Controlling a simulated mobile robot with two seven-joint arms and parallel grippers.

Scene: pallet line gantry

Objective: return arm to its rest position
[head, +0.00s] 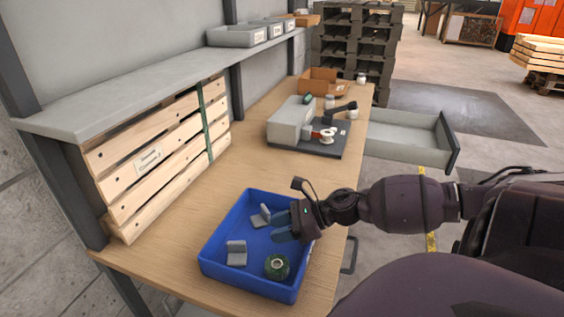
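My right arm comes in from the right side of the head view. Its gripper (280,226) is over the blue bin (218,270) on the wooden workbench (180,240). The two fingers are apart, with nothing visible between them. In the bin are a grey angled bracket (237,257), a second grey bracket (259,218) near the fingers, and a dark green round item (277,266) with a pale centre. Whether the fingers touch the second bracket I cannot tell. My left gripper is not in view.
A grey device (290,122) on a dark base stands farther along the bench, with a cardboard box (322,82) behind. An open grey drawer (405,142) sticks out at the right. A grey shelf (150,85) and wooden slats (160,160) border the left.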

